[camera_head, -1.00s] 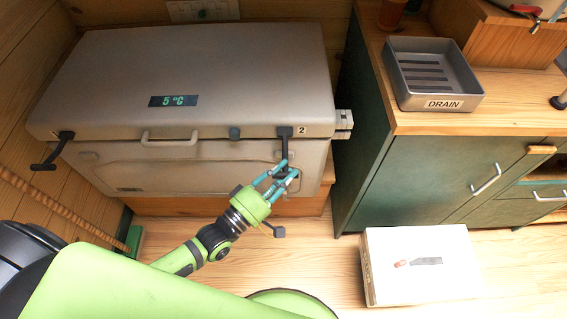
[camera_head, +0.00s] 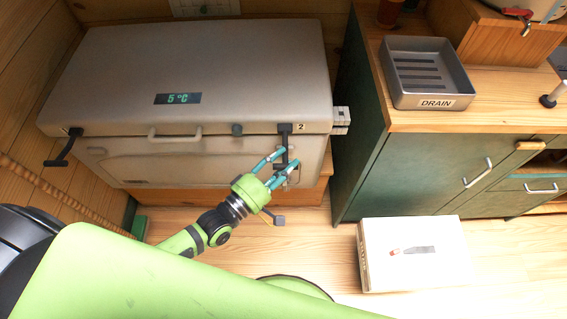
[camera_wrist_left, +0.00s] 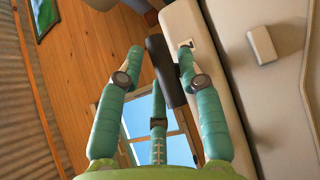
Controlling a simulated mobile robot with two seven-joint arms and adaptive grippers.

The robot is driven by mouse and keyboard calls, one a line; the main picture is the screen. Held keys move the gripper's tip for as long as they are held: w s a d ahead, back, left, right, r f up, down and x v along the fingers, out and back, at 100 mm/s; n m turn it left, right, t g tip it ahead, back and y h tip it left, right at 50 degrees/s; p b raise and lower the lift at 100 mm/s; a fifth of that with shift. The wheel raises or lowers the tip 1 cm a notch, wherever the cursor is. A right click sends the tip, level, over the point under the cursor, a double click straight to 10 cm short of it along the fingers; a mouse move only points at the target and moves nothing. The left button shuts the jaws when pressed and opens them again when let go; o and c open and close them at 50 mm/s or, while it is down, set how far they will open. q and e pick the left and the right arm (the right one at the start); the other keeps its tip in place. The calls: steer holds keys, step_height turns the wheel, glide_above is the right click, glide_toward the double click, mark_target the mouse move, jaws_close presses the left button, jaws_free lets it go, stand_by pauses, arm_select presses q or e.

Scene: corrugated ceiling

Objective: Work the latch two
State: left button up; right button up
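The latch two (camera_head: 285,147) is a dark strap at the right front of the grey cooler (camera_head: 200,70), beside the label "2". It hangs from the lid edge down over the front. My left gripper (camera_head: 289,158), with teal fingers and a green palm, is at the lower part of this latch. In the left wrist view the dark latch bar (camera_wrist_left: 166,72) lies between the spread fingers, close to the right-hand finger. The gripper (camera_wrist_left: 160,52) looks open; firm contact cannot be told. My right gripper is not in view.
Another dark latch (camera_head: 63,148) sticks out at the cooler's left front. A lid handle (camera_head: 175,132) lies between the latches. A green cabinet (camera_head: 430,175) with a drain tray (camera_head: 392,72) stands to the right. A white box (camera_head: 415,270) sits on the floor.

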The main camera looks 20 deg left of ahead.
arm_select(q)
steer(key=shift+s+f, duration=0.15)
steer(key=shift+s+a, duration=0.1)
steer(key=shift+s, duration=0.05)
steer(key=v, duration=1.1)
steer(key=shift+s+a, duration=0.2)
